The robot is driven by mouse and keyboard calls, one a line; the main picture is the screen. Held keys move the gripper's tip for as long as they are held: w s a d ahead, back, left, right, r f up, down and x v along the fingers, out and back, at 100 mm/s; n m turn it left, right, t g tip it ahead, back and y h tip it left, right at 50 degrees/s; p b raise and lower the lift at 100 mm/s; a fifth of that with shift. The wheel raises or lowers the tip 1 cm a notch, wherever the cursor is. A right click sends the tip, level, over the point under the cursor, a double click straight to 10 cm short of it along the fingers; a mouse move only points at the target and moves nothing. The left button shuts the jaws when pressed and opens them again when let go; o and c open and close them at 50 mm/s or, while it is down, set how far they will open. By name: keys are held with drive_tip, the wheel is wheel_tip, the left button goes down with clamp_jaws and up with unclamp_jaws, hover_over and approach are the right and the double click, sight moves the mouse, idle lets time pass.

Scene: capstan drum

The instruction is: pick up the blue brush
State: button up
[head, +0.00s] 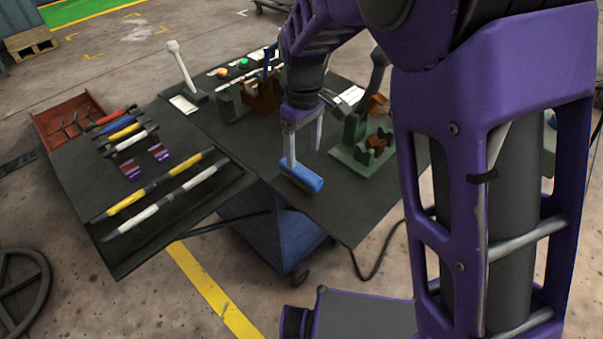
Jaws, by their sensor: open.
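The blue brush (306,178) lies on the dark table top (335,215) near its front edge. It has a rounded blue body, and a tan strip shows along its lower left side. My gripper (305,157) points down just above and behind the brush, with its two fingers apart. The left fingertip overlaps the brush's upper edge in the picture; I cannot tell whether it touches. Nothing shows between the fingers.
A green fixture with brown blocks (362,158) stands right of the brush. A brown holder (262,97) stands behind. Yellow and white rods (160,190) lie on the left table part, with a red tray (72,115) beyond. Table left of the brush is bare.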

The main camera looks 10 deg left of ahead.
sight(301, 170)
drive_tip(key=f, duration=0.3)
drive_tip(key=f+b, duration=0.1)
drive_tip(key=f, duration=0.2)
drive_tip(key=shift+s+a+f, duration=0.15)
drive_tip(key=shift+s+f, duration=0.05)
drive_tip(key=shift+f, duration=0.05)
clamp_jaws()
